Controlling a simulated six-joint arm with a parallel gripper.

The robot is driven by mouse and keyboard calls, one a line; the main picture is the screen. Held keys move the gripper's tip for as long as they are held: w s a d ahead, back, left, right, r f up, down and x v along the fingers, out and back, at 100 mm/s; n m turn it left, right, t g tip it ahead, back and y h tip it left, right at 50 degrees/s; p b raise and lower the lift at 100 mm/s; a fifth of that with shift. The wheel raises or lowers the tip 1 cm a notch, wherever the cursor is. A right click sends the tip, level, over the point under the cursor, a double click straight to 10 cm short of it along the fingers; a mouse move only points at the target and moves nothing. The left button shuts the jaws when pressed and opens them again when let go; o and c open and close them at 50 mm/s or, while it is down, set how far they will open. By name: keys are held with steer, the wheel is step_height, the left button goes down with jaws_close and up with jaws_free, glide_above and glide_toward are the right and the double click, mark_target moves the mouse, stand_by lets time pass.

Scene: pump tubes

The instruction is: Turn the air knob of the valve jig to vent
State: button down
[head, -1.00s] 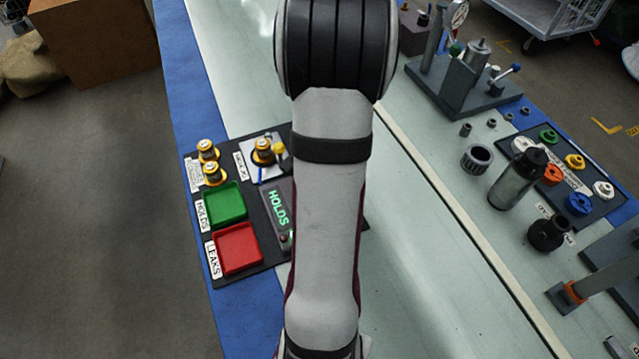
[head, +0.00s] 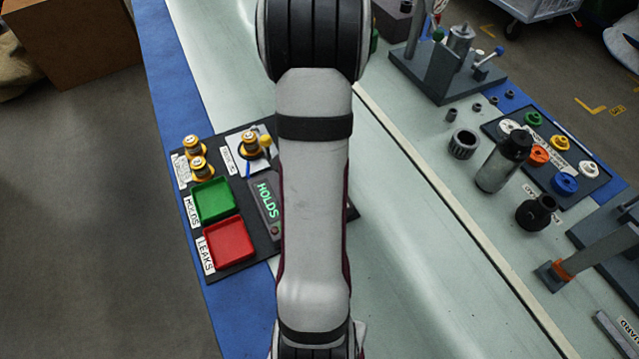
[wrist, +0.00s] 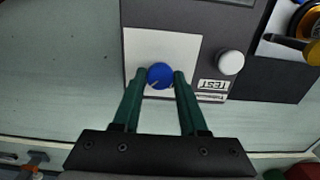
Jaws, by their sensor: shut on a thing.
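The air knob (wrist: 160,75) is a round blue knob with a pale pointer line, on a white plate of the dark valve jig (wrist: 262,80) in the wrist view. The line points toward the lower left. My gripper (wrist: 160,77) is shut on the knob, one green finger at each side. A white button (wrist: 230,62) and a TEST label are right of it. In the head view a valve (head: 250,143) sits in the jig beside a yellow-tipped lever (head: 265,141), and the jig's display (head: 266,200) reads HOLDS in green. My arm hides the knob and gripper there.
A green tray (head: 214,200) marked HOLDS and a red tray (head: 229,243) marked LEAKS lie on the jig's board. Two more valves (head: 197,157) stand at its left. The pale bench beside the jig is mostly clear.

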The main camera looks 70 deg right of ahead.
steer(key=shift+n, duration=0.3)
steer(key=n, duration=0.3)
steer(key=shift+n, duration=0.4)
steer(key=n, duration=0.4)
steer(key=shift+n, duration=0.3)
steer(key=n, duration=0.4)
steer(key=shift+n, duration=2.4)
steer(key=shift+c, duration=2.2)
jaws_free()
